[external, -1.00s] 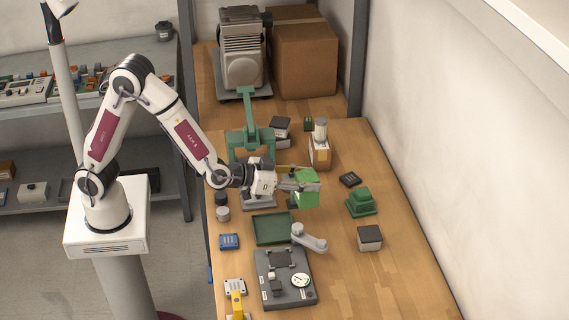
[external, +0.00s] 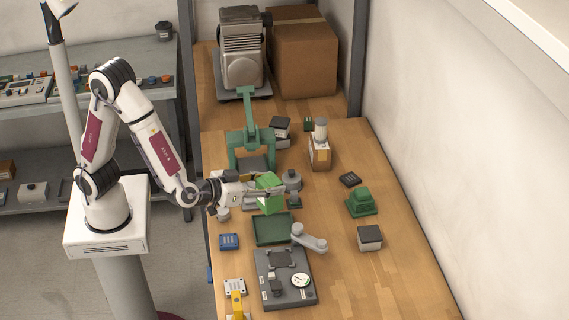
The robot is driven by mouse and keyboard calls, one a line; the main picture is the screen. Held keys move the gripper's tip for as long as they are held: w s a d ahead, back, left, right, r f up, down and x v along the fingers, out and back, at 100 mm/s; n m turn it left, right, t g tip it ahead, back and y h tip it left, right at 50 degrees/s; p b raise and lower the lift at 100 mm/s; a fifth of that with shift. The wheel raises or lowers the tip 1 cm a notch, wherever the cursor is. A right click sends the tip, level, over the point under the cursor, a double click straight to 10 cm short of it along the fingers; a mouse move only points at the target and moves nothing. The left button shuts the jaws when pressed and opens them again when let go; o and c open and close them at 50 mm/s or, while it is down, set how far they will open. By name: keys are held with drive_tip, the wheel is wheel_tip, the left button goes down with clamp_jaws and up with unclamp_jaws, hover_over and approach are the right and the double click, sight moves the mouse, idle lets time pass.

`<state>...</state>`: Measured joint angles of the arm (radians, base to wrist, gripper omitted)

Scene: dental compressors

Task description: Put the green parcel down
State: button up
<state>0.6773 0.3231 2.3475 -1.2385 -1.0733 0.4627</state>
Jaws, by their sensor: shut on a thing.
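The bright green parcel (external: 270,198) is between the fingers of my gripper (external: 272,190), which is shut on it. The parcel looks slightly tilted and is just behind the dark green tray (external: 273,231), near the tray's back edge in the picture. I cannot tell whether the parcel touches anything below it. The tray's visible floor is empty. Part of the parcel is hidden by my gripper.
A grey fixture plate with a dial (external: 301,280) lies in front of the tray, with a grey lever (external: 310,238) beside it. A blue block (external: 229,241) sits left of the tray. A green stepped block (external: 361,202) stands right. The front right of the table is clear.

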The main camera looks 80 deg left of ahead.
sight(270, 200)
drive_tip(key=shift+f, duration=0.1)
idle(0.3)
drive_tip(key=shift+f, duration=2.8)
drive_tip(key=shift+f, duration=0.15)
drive_tip(key=shift+f, duration=1.95)
drive_tip(key=shift+f, duration=0.15)
drive_tip(key=o, duration=1.2)
drive_tip(key=shift+s+r, duration=0.1)
drive_tip(key=shift+r, duration=0.1)
